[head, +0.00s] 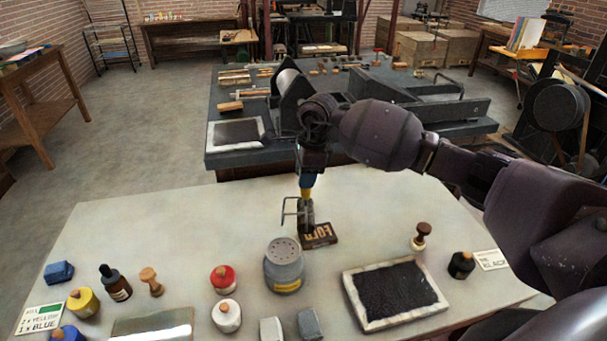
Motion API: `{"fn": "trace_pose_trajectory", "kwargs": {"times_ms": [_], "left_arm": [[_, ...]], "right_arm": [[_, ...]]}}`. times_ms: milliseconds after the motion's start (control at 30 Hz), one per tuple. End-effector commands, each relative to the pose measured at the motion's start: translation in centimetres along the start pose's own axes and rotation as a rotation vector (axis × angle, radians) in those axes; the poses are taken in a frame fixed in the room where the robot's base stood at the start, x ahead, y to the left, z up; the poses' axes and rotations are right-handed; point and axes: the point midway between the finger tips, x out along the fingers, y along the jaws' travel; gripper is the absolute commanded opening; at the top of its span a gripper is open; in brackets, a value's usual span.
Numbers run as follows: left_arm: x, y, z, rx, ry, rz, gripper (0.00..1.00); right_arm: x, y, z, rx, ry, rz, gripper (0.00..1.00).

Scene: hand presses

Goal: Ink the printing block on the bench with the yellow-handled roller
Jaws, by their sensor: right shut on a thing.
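The printing block (322,237) is a small dark brown block with pale raised letters, lying on the pale bench (225,222) near the middle. My right gripper (309,170) points down above the bench and is shut on the yellow handle of the roller (305,214). The roller hangs upright with its dark head at the left part of the block, hiding some of it. I cannot tell whether the roller touches the block. My left gripper is not in view.
A grey canister (284,267) stands just in front of the block. A white-framed tray with a black surface (395,292) lies at the right front, near a brown stamp (421,236) and a black jar (461,265). Red (224,279) and white (227,316) jars stand left of the canister.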

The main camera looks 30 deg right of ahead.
Motion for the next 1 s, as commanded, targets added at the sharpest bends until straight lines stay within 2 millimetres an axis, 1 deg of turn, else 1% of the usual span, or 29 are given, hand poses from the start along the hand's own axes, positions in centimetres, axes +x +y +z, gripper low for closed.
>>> {"fn": "trace_pose_trajectory", "kwargs": {"times_ms": [100,300,567,767,1000], "left_arm": [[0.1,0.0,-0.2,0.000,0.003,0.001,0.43],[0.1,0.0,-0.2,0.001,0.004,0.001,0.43],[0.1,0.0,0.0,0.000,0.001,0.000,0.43],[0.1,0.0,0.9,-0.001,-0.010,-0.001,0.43],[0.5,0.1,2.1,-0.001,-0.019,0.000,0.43]], "right_arm": [[-0.1,-0.1,0.1,-0.096,-0.006,0.015,0.14],[-0.1,-0.1,0.2,-0.209,-0.010,0.032,0.14],[0.1,0.0,0.1,-0.250,-0.011,0.040,0.14],[1.2,0.0,-0.1,-0.249,-0.012,0.041,0.14],[3.3,0.1,-0.3,-0.249,-0.012,0.041,0.14]]}}
